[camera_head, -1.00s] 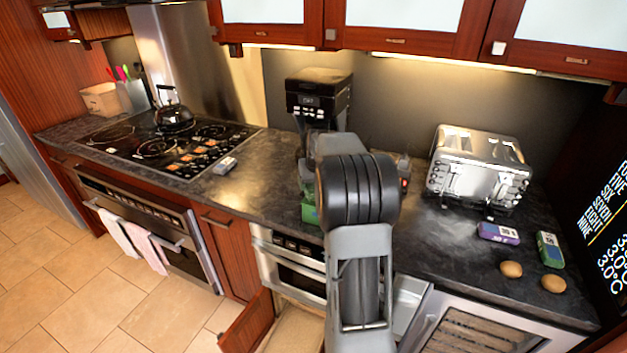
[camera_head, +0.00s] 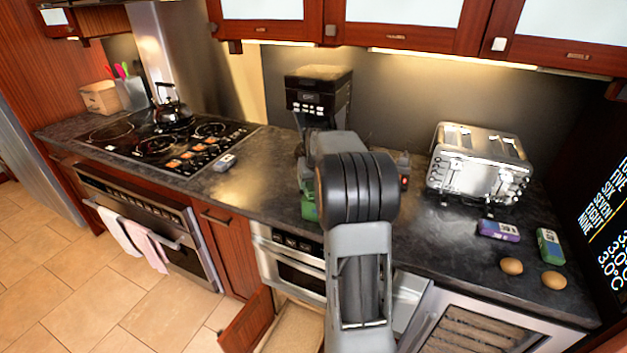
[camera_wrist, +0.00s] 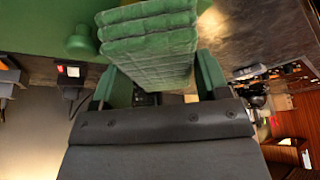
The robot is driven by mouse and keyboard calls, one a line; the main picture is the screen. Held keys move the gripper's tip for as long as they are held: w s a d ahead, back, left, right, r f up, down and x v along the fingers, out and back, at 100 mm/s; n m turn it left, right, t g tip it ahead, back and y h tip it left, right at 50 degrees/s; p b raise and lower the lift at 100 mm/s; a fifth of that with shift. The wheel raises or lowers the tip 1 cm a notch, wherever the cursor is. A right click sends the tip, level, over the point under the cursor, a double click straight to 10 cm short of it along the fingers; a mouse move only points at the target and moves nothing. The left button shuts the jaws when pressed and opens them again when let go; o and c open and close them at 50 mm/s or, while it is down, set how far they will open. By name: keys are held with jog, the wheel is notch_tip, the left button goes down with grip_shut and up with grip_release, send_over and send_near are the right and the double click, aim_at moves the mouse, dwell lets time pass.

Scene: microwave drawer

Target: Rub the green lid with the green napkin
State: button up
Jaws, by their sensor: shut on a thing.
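In the wrist view, a folded, ribbed green napkin (camera_wrist: 148,38) is held between the fingers of my gripper (camera_wrist: 158,80), which is shut on it. The green lid (camera_wrist: 35,25) fills the upper left of that view, with its round knob (camera_wrist: 81,42) just left of the napkin. The napkin overlaps the lid in the picture; I cannot tell whether they touch. In the head view my own arm hides the gripper. Only a small green piece (camera_head: 309,207) shows left of the arm, and I cannot tell which green thing it is.
A coffee machine (camera_head: 318,92) stands behind my arm. A toaster (camera_head: 480,165), a purple box (camera_head: 499,230), a green box (camera_head: 549,246) and two brown round things (camera_head: 512,266) are to the right. The stove (camera_head: 165,145) with a kettle (camera_head: 173,113) is left. Counter left of my arm is mostly clear.

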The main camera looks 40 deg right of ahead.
jog(key=shift+f+b, duration=0.45)
jog(key=shift+f, duration=0.2)
jog(key=shift+s+d+r+b, duration=0.1)
jog(key=shift+s+d+b, duration=0.2)
jog(key=shift+s+d, duration=0.35)
jog(key=shift+s+d+b, duration=0.3)
jog(key=shift+s+d, duration=0.05)
jog(key=shift+s, duration=0.55)
jog(key=shift+s+d, duration=0.1)
jog(key=shift+s, duration=0.05)
